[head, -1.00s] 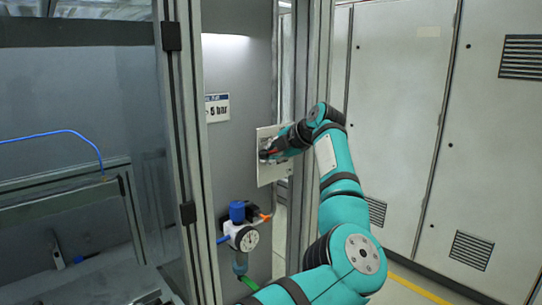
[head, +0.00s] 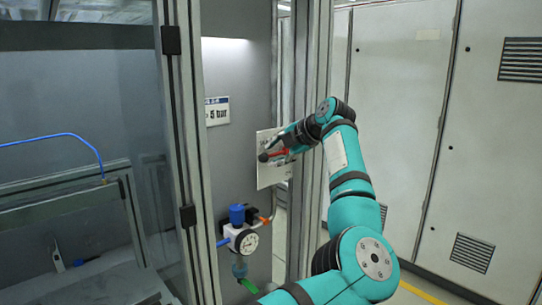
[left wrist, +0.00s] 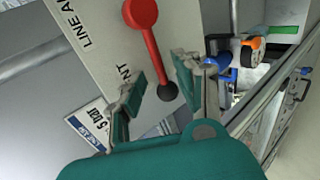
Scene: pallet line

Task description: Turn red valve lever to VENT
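The red valve lever (head: 279,154) is on a pale plate (head: 268,180) and lies roughly level, its dark knob (head: 263,157) to the left. In the left wrist view the red lever (left wrist: 152,45) runs from a round red hub down to the dark knob (left wrist: 167,92). The knob end lies beside partly hidden lettering ending in "NT" (left wrist: 124,74). My left gripper (head: 274,144) is close at the lever. Its fingers (left wrist: 160,76) stand apart on either side of the lever's knob end, with gaps visible. My right gripper is not in view.
A pressure gauge (head: 246,241) with a blue-capped regulator (head: 237,213) is below the plate. A "5 bar" sign (head: 217,111) is above left. An upright frame post (head: 315,70) stands close right of the plate. Grey cabinets (head: 400,110) stand farther right.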

